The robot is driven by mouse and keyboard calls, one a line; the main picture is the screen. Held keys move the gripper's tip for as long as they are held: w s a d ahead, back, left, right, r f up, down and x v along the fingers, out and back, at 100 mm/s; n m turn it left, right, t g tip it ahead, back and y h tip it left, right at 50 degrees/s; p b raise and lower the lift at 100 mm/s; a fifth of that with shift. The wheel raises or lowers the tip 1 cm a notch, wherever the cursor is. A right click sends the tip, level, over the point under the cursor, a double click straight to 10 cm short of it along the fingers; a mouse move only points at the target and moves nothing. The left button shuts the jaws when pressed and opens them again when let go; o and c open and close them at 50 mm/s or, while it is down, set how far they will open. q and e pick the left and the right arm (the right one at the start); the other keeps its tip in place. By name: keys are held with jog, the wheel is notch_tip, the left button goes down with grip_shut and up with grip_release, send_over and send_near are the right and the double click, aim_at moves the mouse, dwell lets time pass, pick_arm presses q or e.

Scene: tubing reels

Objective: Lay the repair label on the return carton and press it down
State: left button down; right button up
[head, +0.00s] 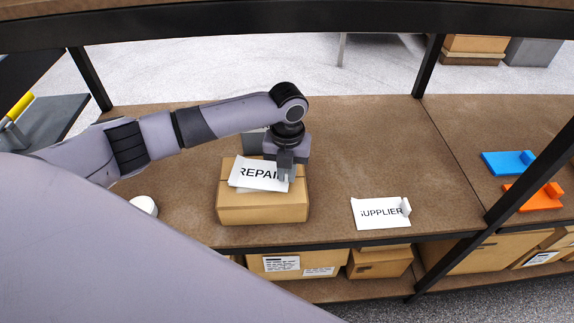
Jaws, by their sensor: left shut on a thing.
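The return carton (262,208) is a brown box on the shelf, left of the middle of the head view. The white repair label (258,173), printed "REPAIR", is over the carton's top. My left gripper (286,178) is shut on the label's right end and hides the last letter. The label looks slightly tilted, with a pale strip below its lower edge; I cannot tell whether it touches the carton. My right gripper is not in view.
A white "SUPPLIER" label (381,213) with an upright tab lies to the right on the shelf. A blue plate (505,163) and an orange plate (530,196) lie farther right, behind a dark post (500,215). Brown shelf between carton and supplier label is clear.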

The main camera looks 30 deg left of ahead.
pick_arm(q)
jog(key=shift+f, duration=0.35)
jog(key=shift+f, duration=0.15)
dwell(0.3)
jog(key=c, duration=1.1)
grip_release()
jog(key=shift+o, duration=0.2)
notch_tip(320, 180, up, 7)
jog(key=shift+r, duration=0.15)
